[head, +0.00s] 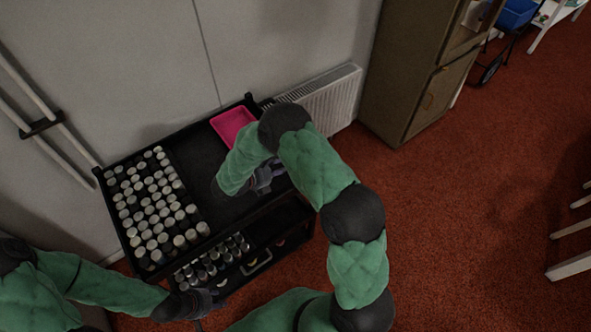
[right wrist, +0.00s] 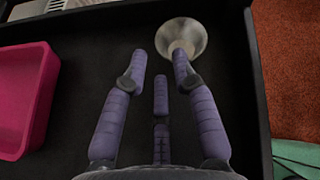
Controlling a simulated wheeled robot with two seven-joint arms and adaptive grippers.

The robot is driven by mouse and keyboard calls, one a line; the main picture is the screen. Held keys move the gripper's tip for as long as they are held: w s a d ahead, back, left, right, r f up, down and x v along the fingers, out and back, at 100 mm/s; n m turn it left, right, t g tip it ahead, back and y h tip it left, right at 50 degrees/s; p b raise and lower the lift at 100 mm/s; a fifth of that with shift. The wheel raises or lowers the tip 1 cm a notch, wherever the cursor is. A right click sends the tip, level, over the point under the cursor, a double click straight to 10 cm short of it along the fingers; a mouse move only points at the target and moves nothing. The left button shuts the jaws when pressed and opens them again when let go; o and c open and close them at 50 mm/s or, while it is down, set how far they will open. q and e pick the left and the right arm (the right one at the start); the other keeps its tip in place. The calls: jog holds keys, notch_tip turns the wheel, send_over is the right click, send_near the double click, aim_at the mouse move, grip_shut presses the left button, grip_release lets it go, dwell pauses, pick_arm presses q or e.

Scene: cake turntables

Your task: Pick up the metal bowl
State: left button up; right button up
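The metal bowl (right wrist: 188,33) is grey and round, and it sits on the black cart top near the far right corner in the right wrist view. In the head view my right arm hides it. My right gripper (right wrist: 160,65) has purple fingers spread apart with nothing between them. Its right fingertip overlaps the bowl's lower edge in the picture; I cannot tell if they touch. In the head view the right gripper (head: 264,178) is over the cart's right part, mostly covered by the arm. My left gripper (head: 207,302) is low by the cart's front; its fingers are too small to read.
A pink tray (head: 232,126) lies on the black cart (head: 203,160); the tray also shows in the right wrist view (right wrist: 22,95). Several white-capped jars (head: 152,205) crowd the cart's left side. More stand on the lower shelf (head: 268,237). A radiator (head: 325,100) and cabinet (head: 415,75) stand behind.

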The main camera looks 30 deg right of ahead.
jog(key=shift+b+x, duration=0.55)
jog(key=shift+x, duration=1.55)
jog(key=shift+c, duration=0.5)
grip_shut()
